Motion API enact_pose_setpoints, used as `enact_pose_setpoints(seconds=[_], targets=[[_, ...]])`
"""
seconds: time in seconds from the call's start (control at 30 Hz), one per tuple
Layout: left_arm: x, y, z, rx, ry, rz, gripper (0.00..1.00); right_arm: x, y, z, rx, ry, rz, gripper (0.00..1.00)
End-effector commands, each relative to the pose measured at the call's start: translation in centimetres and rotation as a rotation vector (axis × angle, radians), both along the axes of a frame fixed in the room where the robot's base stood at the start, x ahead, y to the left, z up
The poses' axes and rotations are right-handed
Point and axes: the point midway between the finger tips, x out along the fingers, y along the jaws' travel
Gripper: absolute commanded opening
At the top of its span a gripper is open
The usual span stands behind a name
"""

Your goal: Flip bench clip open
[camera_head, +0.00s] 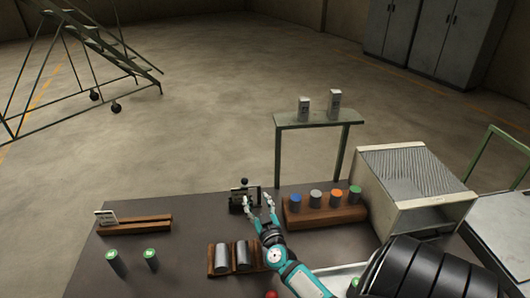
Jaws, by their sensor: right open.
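The bench clip (237,201) looks like a small dark device with a black knob on top, on the far side of the bench near its middle. Its details are too small to tell whether it is open or shut. My right gripper (258,202) is open at the clip, with one finger in front of the clip and the other to its right. I cannot tell whether a finger touches it. The gripper hides part of the clip's right side. My left gripper is not in view.
A wooden rack (322,215) with several colour-topped cylinders stands right of the gripper. A wooden holder (216,269) with metal billets lies in front. Two green-topped cylinders (150,258) and a card holder (140,227) stand left. A ribbed metal box (375,205) stands right.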

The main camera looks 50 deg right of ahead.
Motion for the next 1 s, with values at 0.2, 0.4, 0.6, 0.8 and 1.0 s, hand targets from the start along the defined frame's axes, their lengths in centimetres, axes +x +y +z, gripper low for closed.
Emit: enact_pose_setpoints(seconds=[0.2, 0.4, 0.6, 0.8, 1.0], targets=[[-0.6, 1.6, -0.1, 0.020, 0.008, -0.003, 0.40, 1.6, -0.5, -0.4, 0.001, 0.010, 0.007, 0.49], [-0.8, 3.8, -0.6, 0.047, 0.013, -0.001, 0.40, 5.2, -2.6, -0.4, 0.000, 0.010, 0.005, 0.49], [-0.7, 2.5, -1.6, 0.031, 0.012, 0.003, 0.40, 8.3, -4.3, -0.6, 0.001, 0.010, 0.006, 0.49], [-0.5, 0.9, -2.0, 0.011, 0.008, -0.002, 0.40, 9.9, -5.2, -0.5, 0.002, 0.011, 0.006, 0.49], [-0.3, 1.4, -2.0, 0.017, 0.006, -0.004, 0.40, 10.2, -5.3, -0.4, 0.004, 0.011, 0.006, 0.49]])
